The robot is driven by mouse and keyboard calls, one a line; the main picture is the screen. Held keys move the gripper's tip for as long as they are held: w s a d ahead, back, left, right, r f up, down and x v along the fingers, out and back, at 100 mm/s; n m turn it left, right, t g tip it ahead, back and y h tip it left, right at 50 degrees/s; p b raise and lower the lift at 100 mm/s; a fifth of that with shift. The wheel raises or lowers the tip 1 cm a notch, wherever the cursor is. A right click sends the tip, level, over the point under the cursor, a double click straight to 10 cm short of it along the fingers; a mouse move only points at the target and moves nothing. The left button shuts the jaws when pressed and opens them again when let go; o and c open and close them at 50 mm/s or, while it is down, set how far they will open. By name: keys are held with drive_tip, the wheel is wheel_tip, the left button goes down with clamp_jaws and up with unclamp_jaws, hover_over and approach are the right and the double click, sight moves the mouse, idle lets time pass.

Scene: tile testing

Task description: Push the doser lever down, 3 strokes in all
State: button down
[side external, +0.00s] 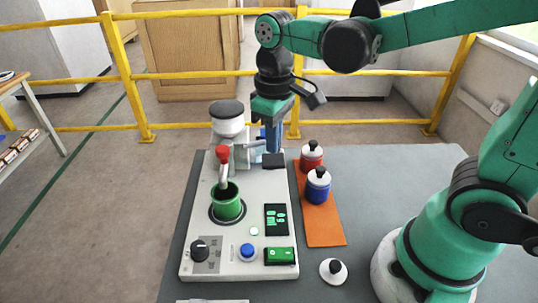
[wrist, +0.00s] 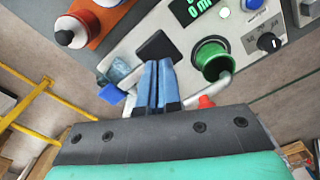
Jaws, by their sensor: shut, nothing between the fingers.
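The white doser machine (side external: 190,262) stands on the grey table. A black flat paddle (side external: 273,160) sticks out at its back right, and it also shows in the wrist view (wrist: 156,46). A red knob (side external: 222,153) tops a grey bent tube over the green cup (side external: 228,204). I cannot tell for sure which of these is the lever. My gripper (side external: 272,149) points down with its blue fingers together and empty. In the wrist view the fingertips (wrist: 158,64) overlap the paddle's near edge. Whether they touch it is unclear. The cup also shows there (wrist: 211,57).
A red-banded jar (side external: 311,157) and a blue jar (side external: 318,186) stand on an orange mat (side external: 325,232) to the right. A white lid with a black knob (side external: 333,271) lies in front. The panel has a green display (side external: 276,220), a black dial (side external: 200,250) and buttons. Yellow rails (side external: 190,75) stand behind.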

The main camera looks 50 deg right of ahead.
sight(273, 159)
drive_tip(key=shift+f, duration=1.9)
drive_tip(key=shift+r, duration=1.95)
drive_tip(key=shift+f, duration=0.1)
drive_tip(key=shift+f, duration=1.8)
drive_tip(key=shift+r, duration=1.85)
drive_tip(key=shift+f, duration=0.1)
